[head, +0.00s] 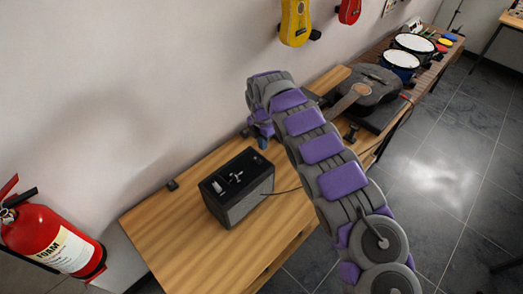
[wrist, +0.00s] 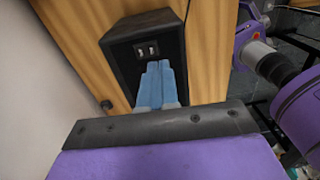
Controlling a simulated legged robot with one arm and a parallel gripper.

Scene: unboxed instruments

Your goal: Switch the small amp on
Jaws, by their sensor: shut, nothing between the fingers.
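The small amp (head: 238,188) is a black box standing on the wooden bench, with a dark panel and a few light marks on its top. In the wrist view the amp (wrist: 121,58) lies beyond my fingers, and two small pale switch-like parts (wrist: 147,50) show on its dark face. My gripper (wrist: 160,68) has blue fingers, shut together and empty, pointing at the amp just below those parts. I cannot tell whether the fingertips touch it. In the head view my gripper (head: 262,142) hangs above and behind the amp, partly hidden by my arm.
The wooden bench (head: 165,230) has free room around the amp. A thin cable (head: 285,191) runs right from the amp. A guitar (head: 362,92) lies on the bench behind my arm, with drums (head: 402,58) farther off. A red fire extinguisher (head: 50,240) stands at left.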

